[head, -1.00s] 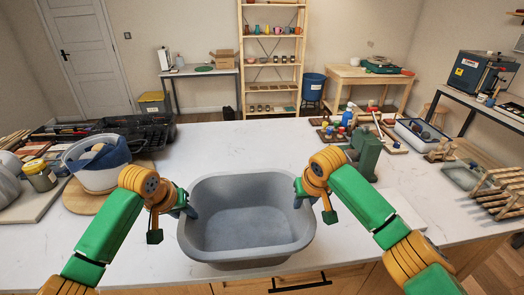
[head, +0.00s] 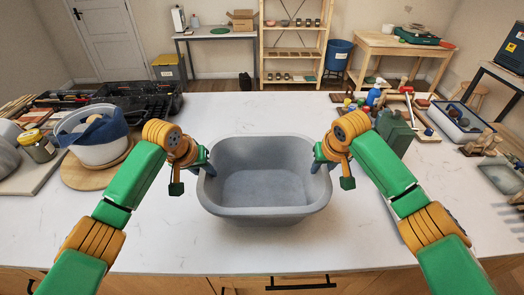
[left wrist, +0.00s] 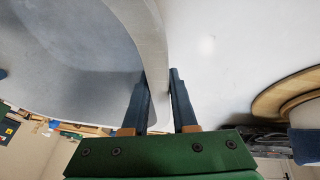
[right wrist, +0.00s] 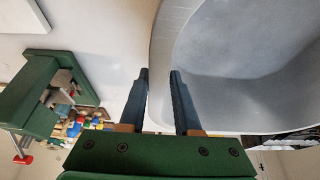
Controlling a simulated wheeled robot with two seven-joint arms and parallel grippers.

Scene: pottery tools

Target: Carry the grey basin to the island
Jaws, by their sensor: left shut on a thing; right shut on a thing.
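The grey basin (head: 265,212) is an empty, rounded tub, upright over the white top of the island (head: 160,228). Whether its underside touches the top or is slightly above it, I cannot tell. My left gripper (head: 207,164) is shut on the basin's left rim; in the left wrist view the fingers (left wrist: 160,85) straddle the rim wall. My right gripper (head: 320,160) is shut on the right rim; the right wrist view shows its fingers (right wrist: 160,82) on either side of that wall.
A white pot with blue cloth (head: 93,138) stands on a round wooden board at left, near a jar (head: 38,147). Black tool trays (head: 125,100) lie behind. At right are a green tool (head: 394,132), paint bottles and a white-rimmed bin (head: 462,122). Counter around the basin is clear.

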